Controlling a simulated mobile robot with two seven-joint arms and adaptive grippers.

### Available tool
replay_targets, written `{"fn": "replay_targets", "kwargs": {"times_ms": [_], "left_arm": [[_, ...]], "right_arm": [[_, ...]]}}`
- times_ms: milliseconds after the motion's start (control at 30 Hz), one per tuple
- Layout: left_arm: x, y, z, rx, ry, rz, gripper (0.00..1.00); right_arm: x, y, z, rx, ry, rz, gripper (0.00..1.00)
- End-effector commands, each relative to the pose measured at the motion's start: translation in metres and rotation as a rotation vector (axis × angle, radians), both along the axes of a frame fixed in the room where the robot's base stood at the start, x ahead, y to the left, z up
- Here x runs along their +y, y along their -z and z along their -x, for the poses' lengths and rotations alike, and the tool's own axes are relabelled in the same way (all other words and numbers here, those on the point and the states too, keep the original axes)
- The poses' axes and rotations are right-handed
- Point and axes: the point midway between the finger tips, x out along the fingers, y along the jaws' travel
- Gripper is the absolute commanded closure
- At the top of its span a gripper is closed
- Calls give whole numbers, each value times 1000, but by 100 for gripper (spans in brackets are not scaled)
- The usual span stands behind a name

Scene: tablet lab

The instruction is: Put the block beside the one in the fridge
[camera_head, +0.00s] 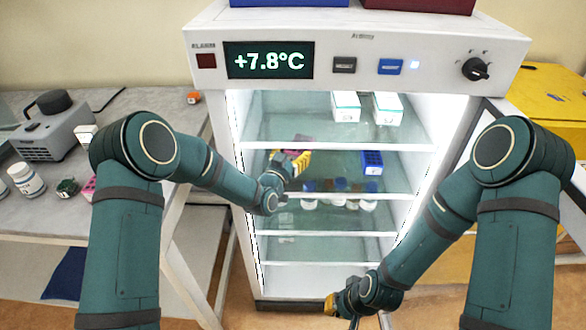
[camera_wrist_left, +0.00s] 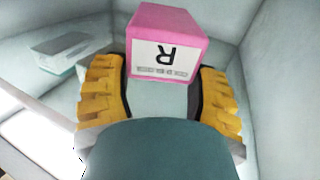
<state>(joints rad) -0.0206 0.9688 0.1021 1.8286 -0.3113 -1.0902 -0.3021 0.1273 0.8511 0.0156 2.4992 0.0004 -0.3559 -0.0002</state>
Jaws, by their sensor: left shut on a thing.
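A pink block (camera_wrist_left: 168,40) with a white label and the letter R sits between the yellow fingers of my left gripper (camera_wrist_left: 160,95). In the head view my left gripper (camera_head: 300,162) is inside the open fridge (camera_head: 310,278), shut on the pink block (camera_head: 286,154), at the left of a middle compartment. A blue block (camera_head: 371,158) with a white lower edge is in the same compartment, to the right and apart from the gripper. My right gripper (camera_head: 331,304) is low in front of the fridge; its finger opening is unclear.
White boxes (camera_head: 346,106) stand on the shelf above. Several small bottles (camera_head: 340,188) stand on a lower level below the blue block. The fridge side walls and shelf edges (camera_head: 340,147) are close to my left arm. A bench (camera_head: 60,150) with several items is at left.

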Motion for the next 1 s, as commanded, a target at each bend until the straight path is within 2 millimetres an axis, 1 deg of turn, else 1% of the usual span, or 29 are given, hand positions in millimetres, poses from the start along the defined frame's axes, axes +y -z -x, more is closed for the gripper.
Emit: {"fn": "replay_targets", "kwargs": {"times_ms": [33,67,133,200,467,600,700,1000], "left_arm": [[0,0,-11,-3,-1,0,82],[0,0,-16,-3,-1,0,82],[0,14,-15,4,0,-1,81],[0,23,-15,2,0,0,81],[0,39,-15,0,1,0,81],[0,59,-15,1,0,0,81],[0,70,-17,0,-1,0,81],[0,70,-19,-1,0,0,81]], "right_arm": [[0,2,0,-1,0,0,100],[0,2,0,-1,0,0,100],[0,5,-1,-2,1,0,100],[0,7,-1,-3,1,0,100],[0,10,-2,-5,1,1,100],[0,15,-3,-7,2,1,100],[-1,19,-4,-9,2,1,100],[-1,18,-4,-9,2,2,100]]}}
